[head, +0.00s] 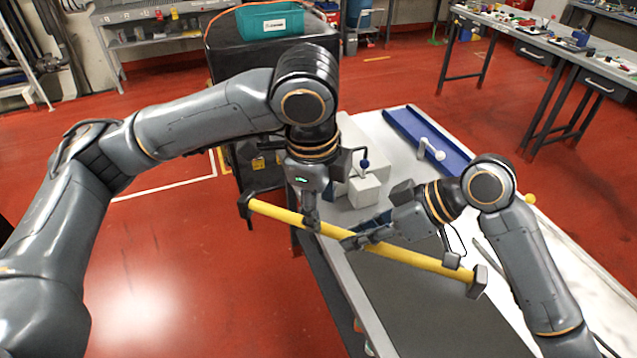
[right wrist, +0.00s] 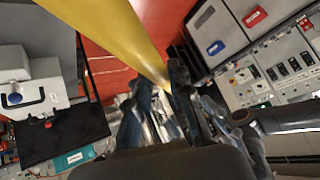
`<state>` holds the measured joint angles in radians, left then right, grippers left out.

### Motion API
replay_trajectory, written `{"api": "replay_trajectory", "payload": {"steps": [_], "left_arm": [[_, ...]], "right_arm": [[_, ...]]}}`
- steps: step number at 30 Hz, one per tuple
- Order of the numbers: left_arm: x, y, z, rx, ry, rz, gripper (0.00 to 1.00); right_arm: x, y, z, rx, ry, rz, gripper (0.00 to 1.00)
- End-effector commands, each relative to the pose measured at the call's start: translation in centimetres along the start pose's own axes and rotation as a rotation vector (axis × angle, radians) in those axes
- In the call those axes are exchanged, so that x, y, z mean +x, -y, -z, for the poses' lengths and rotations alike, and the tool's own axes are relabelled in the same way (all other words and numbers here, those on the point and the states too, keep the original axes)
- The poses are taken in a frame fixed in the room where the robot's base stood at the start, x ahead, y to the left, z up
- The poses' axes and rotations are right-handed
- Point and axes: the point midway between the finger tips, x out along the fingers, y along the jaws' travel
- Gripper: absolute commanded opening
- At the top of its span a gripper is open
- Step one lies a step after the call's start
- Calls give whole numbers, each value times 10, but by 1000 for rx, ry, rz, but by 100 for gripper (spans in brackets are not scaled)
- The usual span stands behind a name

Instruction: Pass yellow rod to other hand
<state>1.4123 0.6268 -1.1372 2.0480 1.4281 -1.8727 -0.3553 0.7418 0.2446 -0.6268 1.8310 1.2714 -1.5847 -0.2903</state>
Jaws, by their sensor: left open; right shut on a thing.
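The yellow rod (head: 412,258) has dark ends and slants down to the right in the head view, above the edge of the table. My right gripper (head: 354,240) is shut on it near the middle. In the right wrist view the rod (right wrist: 113,28) runs from the top down to my right gripper's fingers (right wrist: 162,95). My left gripper (head: 311,215) is open, pointing down at the rod to the left of the right gripper. Its fingers are at the rod; whether they touch it is unclear.
The table (head: 405,172) below holds a white box (head: 364,190) and a blue tray (head: 428,140). A black cabinet (head: 228,62) with a teal bin (head: 275,20) stands behind my left arm. A workbench (head: 540,45) is at the back right. Red floor is open on the left.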

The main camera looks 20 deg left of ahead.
Motion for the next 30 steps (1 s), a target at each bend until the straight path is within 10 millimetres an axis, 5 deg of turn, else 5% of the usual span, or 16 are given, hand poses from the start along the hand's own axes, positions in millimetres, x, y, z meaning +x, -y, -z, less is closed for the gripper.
{"api": "replay_trajectory", "payload": {"steps": [9, 21, 28, 30], "left_arm": [[46, 0, 0, 0, -1, -2, 47], [54, 0, 0, -1, -1, 1, 47], [54, 1, 0, -1, -1, 1, 4], [54, 1, 0, -1, -1, 2, 0]], "right_arm": [[-1, 0, 1, -1, -2, 0, 0], [-1, 0, 1, -1, -2, 0, 0], [0, 0, 1, -1, -2, 0, 0], [0, 0, 1, -2, -2, 0, 0]]}}
